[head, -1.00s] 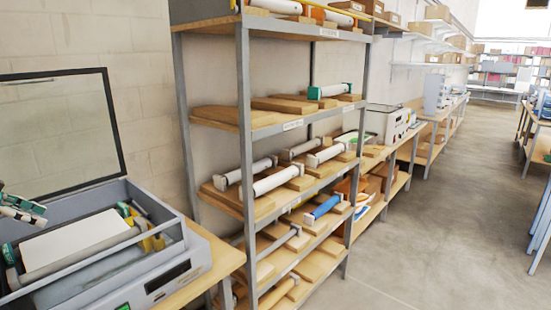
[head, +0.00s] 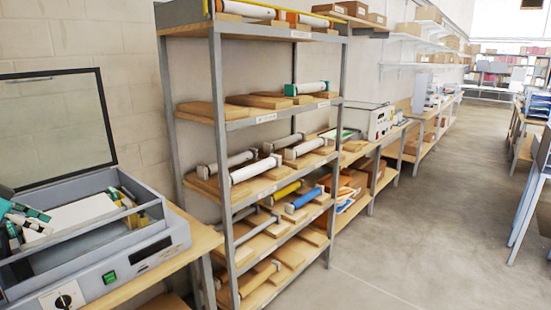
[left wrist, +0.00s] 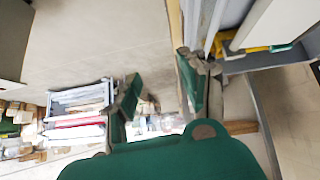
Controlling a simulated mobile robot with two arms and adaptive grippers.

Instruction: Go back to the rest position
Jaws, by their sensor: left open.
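My left gripper (head: 24,218) shows at the left edge of the head view, over the left end of the open grey laminator (head: 150,243). In the left wrist view its two green-and-grey fingers (left wrist: 158,82) stand apart with nothing between them. A white roll (head: 82,212) lies inside the laminator, with yellow and green parts at its right end. The laminator's framed lid (head: 55,125) stands up and open. In the left wrist view the white roll (left wrist: 278,22) shows at the top right, apart from the fingers. My right gripper is in neither view.
A metal rack (head: 216,135) with rolls on wooden holders stands right of the laminator's table (head: 202,240). A white machine (head: 361,120) sits on a bench beyond it. Grey floor (head: 420,225) lies clear at the right, with tables (head: 535,175) along the right edge.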

